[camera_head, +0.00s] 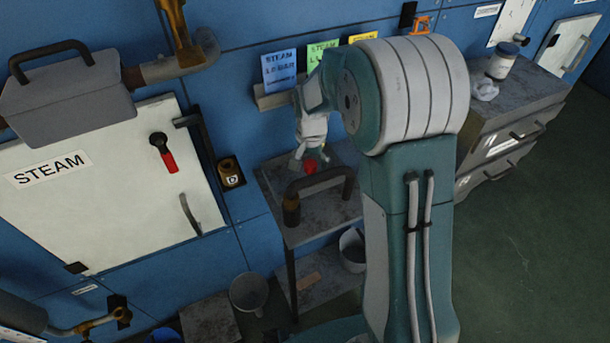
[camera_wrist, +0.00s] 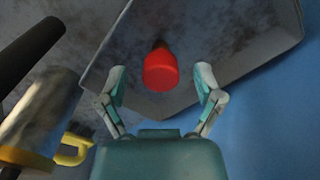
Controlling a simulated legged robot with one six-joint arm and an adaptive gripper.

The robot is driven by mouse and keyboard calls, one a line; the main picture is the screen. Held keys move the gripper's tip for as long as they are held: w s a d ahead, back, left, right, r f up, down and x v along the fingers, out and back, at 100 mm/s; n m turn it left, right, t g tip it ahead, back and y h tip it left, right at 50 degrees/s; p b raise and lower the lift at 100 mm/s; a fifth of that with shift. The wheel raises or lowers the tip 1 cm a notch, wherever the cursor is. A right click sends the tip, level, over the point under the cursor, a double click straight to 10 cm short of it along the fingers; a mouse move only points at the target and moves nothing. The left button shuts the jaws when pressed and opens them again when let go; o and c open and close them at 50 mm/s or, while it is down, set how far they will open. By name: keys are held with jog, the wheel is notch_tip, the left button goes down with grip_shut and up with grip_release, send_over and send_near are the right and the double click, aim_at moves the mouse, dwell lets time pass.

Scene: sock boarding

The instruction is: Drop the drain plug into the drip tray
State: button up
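The drain plug, a red cap with a short brownish stem, shows between my fingers in the wrist view (camera_wrist: 161,71). It also shows as a small red piece below my gripper in the head view (camera_head: 311,167). My gripper (camera_wrist: 163,72) is open, with a visible gap between each fingertip and the plug. In the head view my gripper (camera_head: 303,153) is over the stand, partly blurred.
A dark arched handle (camera_head: 320,180) rises from the stand close to my gripper, with a metal cylinder (camera_wrist: 38,115) beside it in the wrist view. The STEAM door (camera_head: 100,190) is left. A drawer cabinet (camera_head: 510,120) is right. Buckets (camera_head: 248,292) stand low. Open floor lies right.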

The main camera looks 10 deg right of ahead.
jog(key=shift+r, duration=0.1)
notch_tip(320, 180, up, 12)
dwell(0.5)
jog(key=shift+w, duration=0.1)
jog(key=s+r+n+t, duration=0.3)
jog(key=s+r, duration=0.5)
jog(key=s, duration=0.5)
jog(key=s+n+t, duration=0.2)
jog(key=s+n, duration=0.1)
jog(key=s, duration=0.9)
jog(key=shift+f+n+t, duration=0.3)
jog(key=shift+f+n, duration=0.1)
jog(key=shift+d, duration=0.1)
jog(key=shift+c, duration=0.3)
